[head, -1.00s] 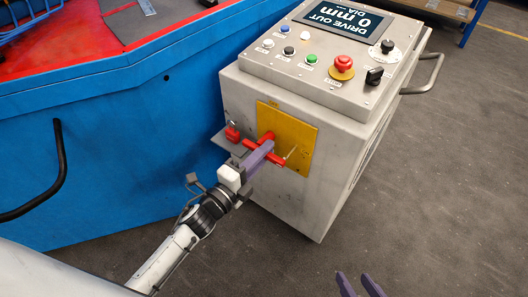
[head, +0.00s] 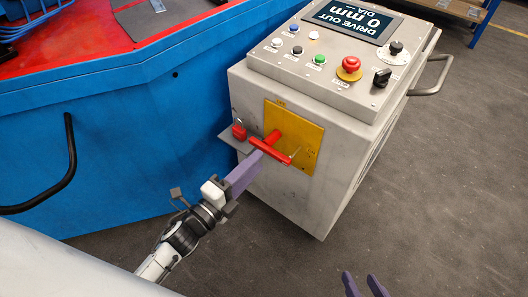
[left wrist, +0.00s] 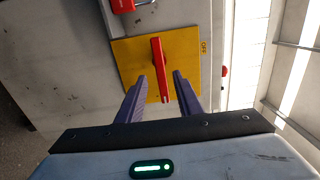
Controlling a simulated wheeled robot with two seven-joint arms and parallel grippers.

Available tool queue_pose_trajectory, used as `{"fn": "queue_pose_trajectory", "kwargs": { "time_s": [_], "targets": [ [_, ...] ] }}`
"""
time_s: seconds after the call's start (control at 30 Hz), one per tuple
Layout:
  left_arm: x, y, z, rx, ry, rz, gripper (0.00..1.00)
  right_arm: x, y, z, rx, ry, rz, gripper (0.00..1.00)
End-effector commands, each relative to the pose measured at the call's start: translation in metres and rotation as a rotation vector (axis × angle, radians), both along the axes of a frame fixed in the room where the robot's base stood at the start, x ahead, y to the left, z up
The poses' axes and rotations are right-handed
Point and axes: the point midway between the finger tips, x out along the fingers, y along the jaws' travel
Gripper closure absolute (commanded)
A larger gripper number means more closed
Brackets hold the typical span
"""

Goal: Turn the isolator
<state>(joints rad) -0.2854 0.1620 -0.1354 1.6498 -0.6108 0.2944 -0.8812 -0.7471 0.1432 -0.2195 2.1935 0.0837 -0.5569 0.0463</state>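The isolator is a red bar handle (head: 271,151) on a yellow plate (head: 308,134) on the side of the grey control cabinet. In the left wrist view the handle (left wrist: 158,66) stands roughly upright in the picture, with an "OFF" label at the right of the yellow plate (left wrist: 130,60). My left gripper (head: 255,160) is just in front of the handle. In the left wrist view its purple fingers (left wrist: 160,82) are apart, one to each side of the handle's near end; whether they touch it cannot be told. My right gripper (head: 363,280) is open and empty at the bottom edge.
A red padlock-like piece (head: 239,131) sits on a small grey bracket (head: 233,143) left of the plate. The cabinet top (head: 290,75) carries buttons, a red stop button (head: 351,64) and a display (head: 352,20). A blue machine (head: 140,130) stands left. The floor at right is clear.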

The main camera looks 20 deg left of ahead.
Motion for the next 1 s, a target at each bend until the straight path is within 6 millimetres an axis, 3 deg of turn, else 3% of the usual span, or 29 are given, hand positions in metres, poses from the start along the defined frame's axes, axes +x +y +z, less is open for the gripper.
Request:
{"fn": "queue_pose_trajectory", "kwargs": {
  "time_s": [0.1,0.3,0.87,1.0],
  "targets": [
    [-0.02,0.007,0.0,0.001,0.003,0.001,0.67,-0.003,-0.002,0.001,0.0,-0.002,-0.005,0.62],
    [-0.034,0.013,0.0,0.001,0.001,0.002,0.67,-0.007,-0.002,-0.002,-0.002,0.005,-0.008,0.62],
    [-0.035,0.014,0.0,-0.001,0.001,0.004,0.67,-0.004,-0.002,-0.001,-0.002,0.001,-0.011,0.62],
    [-0.031,0.025,0.001,-0.054,0.058,0.066,0.67,-0.002,-0.002,0.002,0.0,-0.006,-0.01,0.62]
  ]
}}
